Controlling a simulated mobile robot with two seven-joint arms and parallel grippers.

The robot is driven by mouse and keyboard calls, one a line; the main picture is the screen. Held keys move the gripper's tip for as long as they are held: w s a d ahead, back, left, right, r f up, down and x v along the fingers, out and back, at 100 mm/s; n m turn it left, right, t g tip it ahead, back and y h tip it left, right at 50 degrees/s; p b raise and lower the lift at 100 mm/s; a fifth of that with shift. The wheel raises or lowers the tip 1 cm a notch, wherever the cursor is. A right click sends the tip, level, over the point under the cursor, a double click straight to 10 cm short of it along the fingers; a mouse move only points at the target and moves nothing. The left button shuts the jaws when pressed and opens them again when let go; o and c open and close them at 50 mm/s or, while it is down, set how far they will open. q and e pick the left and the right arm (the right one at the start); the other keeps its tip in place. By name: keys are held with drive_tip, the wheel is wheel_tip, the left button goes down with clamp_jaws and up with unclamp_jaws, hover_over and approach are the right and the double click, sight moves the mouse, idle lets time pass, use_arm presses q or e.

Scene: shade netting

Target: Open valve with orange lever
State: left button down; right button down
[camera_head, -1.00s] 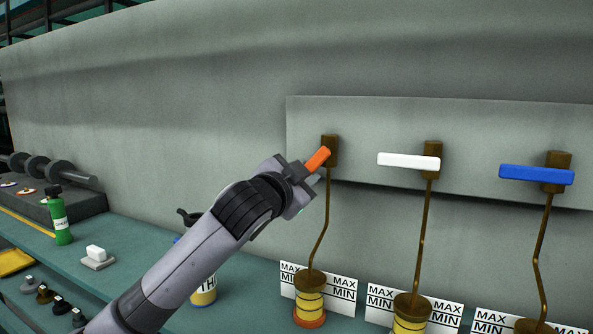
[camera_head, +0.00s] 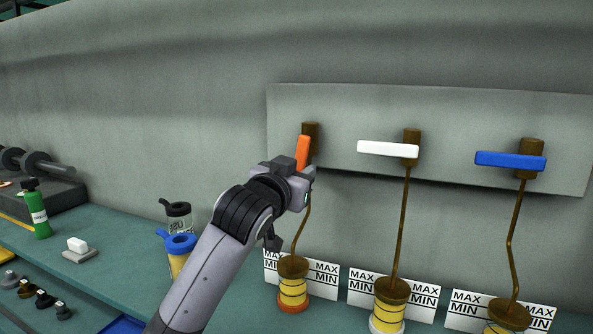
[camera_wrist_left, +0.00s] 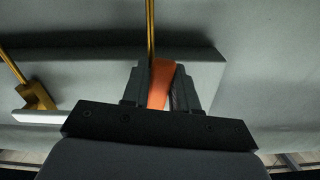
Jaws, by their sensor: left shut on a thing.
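The orange lever (camera_head: 302,153) is on the leftmost brown valve (camera_head: 310,136) on the grey wall panel. It stands nearly upright, its lower end at my gripper. My left gripper (camera_head: 296,172) is shut on the lever. In the left wrist view the orange lever (camera_wrist_left: 161,84) sits between the two dark fingers (camera_wrist_left: 162,88). The white lever (camera_head: 388,149) and the blue lever (camera_head: 510,160) lie about horizontal on the valves to the right. My right gripper is not in view.
Brown pipes run from the valves down to yellow-banded containers (camera_head: 293,284) with MAX/MIN cards behind.

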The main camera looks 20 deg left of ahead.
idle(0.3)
use_arm(q)
drive_tip(key=c, duration=1)
unclamp_jaws()
drive_tip(key=shift+o, duration=0.2)
drive_tip(key=s+b, duration=0.1)
drive_tip(key=s, duration=0.6)
drive_tip(key=shift+a, duration=0.3)
drive_tip(key=shift+s, duration=0.1)
